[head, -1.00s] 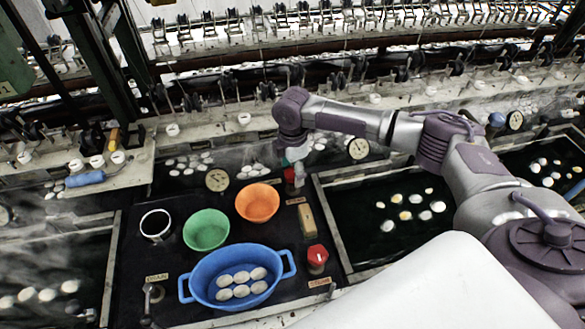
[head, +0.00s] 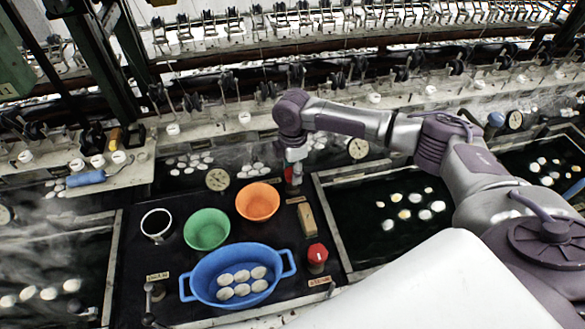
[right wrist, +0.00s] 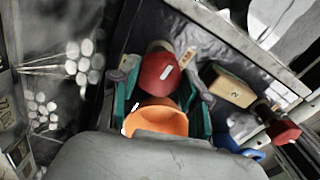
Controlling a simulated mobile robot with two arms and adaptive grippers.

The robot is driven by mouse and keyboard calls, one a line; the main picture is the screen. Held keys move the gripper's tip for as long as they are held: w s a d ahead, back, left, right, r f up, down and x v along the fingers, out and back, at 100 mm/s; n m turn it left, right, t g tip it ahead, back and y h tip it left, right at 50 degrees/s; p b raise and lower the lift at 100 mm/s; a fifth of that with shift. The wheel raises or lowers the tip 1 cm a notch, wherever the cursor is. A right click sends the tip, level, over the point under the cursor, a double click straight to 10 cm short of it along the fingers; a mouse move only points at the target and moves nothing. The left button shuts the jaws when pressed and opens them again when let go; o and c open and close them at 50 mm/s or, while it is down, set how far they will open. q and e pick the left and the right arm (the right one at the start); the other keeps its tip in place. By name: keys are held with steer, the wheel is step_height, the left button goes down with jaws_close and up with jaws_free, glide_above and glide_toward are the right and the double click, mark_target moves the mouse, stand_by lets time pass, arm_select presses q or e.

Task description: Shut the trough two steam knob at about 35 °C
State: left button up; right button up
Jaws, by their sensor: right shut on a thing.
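My right gripper (head: 293,176) reaches down behind the orange bowl at the back of the black counter. It is shut on a red knob (right wrist: 160,72), which sits between its teal-padded fingers in the right wrist view. In the head view the gripper mostly hides this knob. A second red knob (head: 317,254) stands free at the front right, and it also shows in the right wrist view (right wrist: 284,131). A wooden block (head: 306,219) lies between the knobs; it bears a "2" in the wrist view. A round dial (head: 218,179) is at the back left, its reading too small to tell. My left gripper is not in view.
An orange bowl (head: 257,202) is close to my right gripper. A green bowl (head: 206,230), a white-rimmed cup (head: 156,224) and a blue basin (head: 200,284) with several cocoons crowd the counter. Dark water troughs lie on both sides. Another dial (head: 358,148) is right of the gripper.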

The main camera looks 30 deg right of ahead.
steer(key=m+p, duration=0.2)
steer(key=p, duration=0.1)
steer(key=m+p, duration=0.2)
steer(key=shift+r, duration=0.25)
steer(key=shift+f+m+p, duration=0.2)
steer(key=shift+m+p, duration=1.45)
steer(key=shift+m, duration=0.55)
steer(key=o, duration=1.1)
steer(key=shift+o, duration=0.2)
step_height(320, 180, up, 12)
